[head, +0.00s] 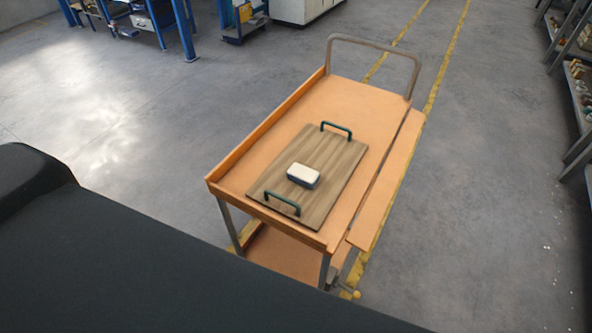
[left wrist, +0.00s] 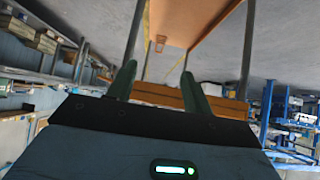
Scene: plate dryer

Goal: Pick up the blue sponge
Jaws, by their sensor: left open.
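The sponge (head: 303,175) is a small block with a pale top and a dark blue-grey lower side. It lies flat near the middle of a wooden tray (head: 335,165) with two dark green handles. My left gripper (left wrist: 157,72) shows only in the left wrist view. Its two dark green fingers are apart with nothing between them. The sponge does not show in that view, so the gripper is away from it. My right gripper is in neither view.
The tray rests on an orange cart (head: 350,95) with raised edges, a grey push handle (head: 375,45) at the far end and a lower shelf. Concrete floor around it is clear. Shelving (head: 575,90) stands at the right, blue-framed benches (head: 185,30) at the back left.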

